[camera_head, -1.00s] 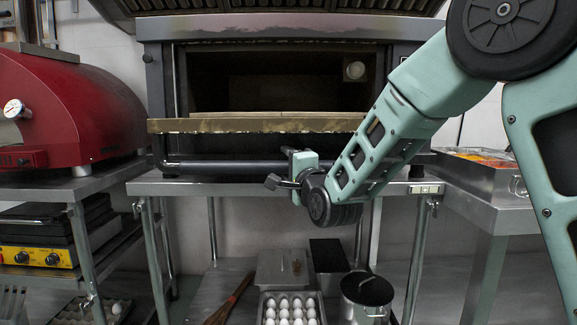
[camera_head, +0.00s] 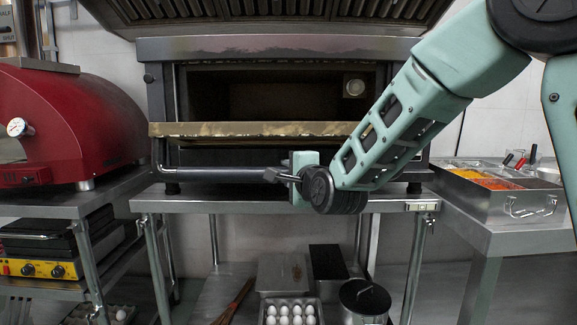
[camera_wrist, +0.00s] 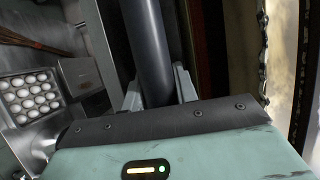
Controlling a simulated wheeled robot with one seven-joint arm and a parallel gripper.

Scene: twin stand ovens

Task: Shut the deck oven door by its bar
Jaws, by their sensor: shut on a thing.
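The deck oven (camera_head: 270,50) stands on a steel table, with its dark chamber open to view. Its door (camera_head: 255,130) is open, folded down, and shows as a worn, tan-edged slab below the chamber mouth. The dark round bar (camera_head: 215,175) runs across below this slab, on a bracket at its left end. My gripper (camera_head: 282,176) is shut on the bar, right of its middle. In the wrist view the bar (camera_wrist: 148,50) passes between my two fingers (camera_wrist: 157,90). The bar's right part is hidden behind my arm in the head view.
A red domed oven (camera_head: 70,120) stands at left. Topping pans (camera_head: 490,180) sit on a counter at right. Below the table are an egg tray (camera_head: 290,312) and a dark pot (camera_head: 364,298). A vent hood (camera_head: 270,15) hangs above.

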